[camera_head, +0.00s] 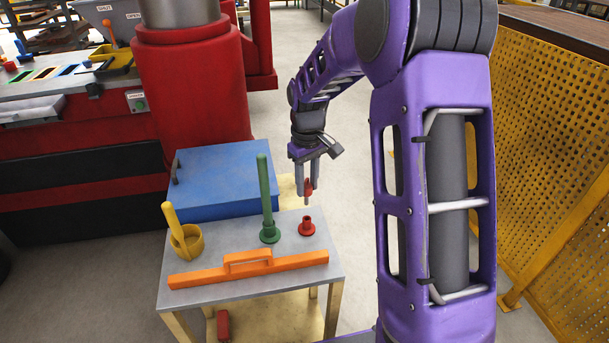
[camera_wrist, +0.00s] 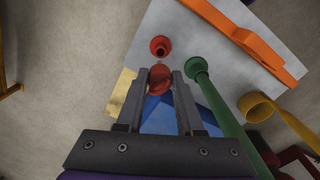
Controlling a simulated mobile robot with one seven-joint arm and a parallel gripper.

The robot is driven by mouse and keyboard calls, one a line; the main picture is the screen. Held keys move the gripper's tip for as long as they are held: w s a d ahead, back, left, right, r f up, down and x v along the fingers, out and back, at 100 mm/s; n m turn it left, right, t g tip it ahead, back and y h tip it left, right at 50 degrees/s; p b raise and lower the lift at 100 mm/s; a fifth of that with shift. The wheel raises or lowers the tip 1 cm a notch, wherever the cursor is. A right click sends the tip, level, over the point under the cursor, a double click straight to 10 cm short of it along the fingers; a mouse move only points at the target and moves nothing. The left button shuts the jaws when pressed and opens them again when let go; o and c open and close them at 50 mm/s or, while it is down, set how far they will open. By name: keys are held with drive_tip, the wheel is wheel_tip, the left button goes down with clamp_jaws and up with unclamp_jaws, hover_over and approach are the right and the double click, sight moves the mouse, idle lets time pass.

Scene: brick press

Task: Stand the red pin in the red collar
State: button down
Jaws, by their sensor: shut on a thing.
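My gripper (camera_head: 307,180) is shut on the red pin (camera_head: 308,187) and holds it in the air, roughly upright, above the table's back right part. The red collar (camera_head: 307,228) is a short flanged ring standing on the grey tabletop, below the pin and apart from it. In the wrist view the red pin (camera_wrist: 160,77) sits between the two fingertips (camera_wrist: 161,82). The red collar (camera_wrist: 160,47) shows just beyond it, its dark hole open. The pin's lower end is hard to make out there.
A tall green pin (camera_head: 264,185) stands in a green collar (camera_head: 270,235) left of the red collar. A yellow pin (camera_head: 171,218) leans in a yellow cup (camera_head: 186,241). An orange handled bar (camera_head: 205,275) lies along the front. A blue box (camera_head: 225,180) is behind.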

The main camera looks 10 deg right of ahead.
sight(307, 204)
drive_tip(key=shift+s+f+b, duration=0.15)
drive_tip(key=shift+f+b, duration=0.25)
drive_tip(key=shift+f, duration=0.1)
drive_tip(key=shift+f+b, duration=2.55)
drive_tip(key=shift+f, duration=1.25)
drive_tip(key=shift+c, duration=2.3)
unclamp_jaws()
wheel_tip(307, 204, up, 17)
drive_tip(key=shift+r+p, duration=0.2)
drive_tip(key=shift+p, duration=1)
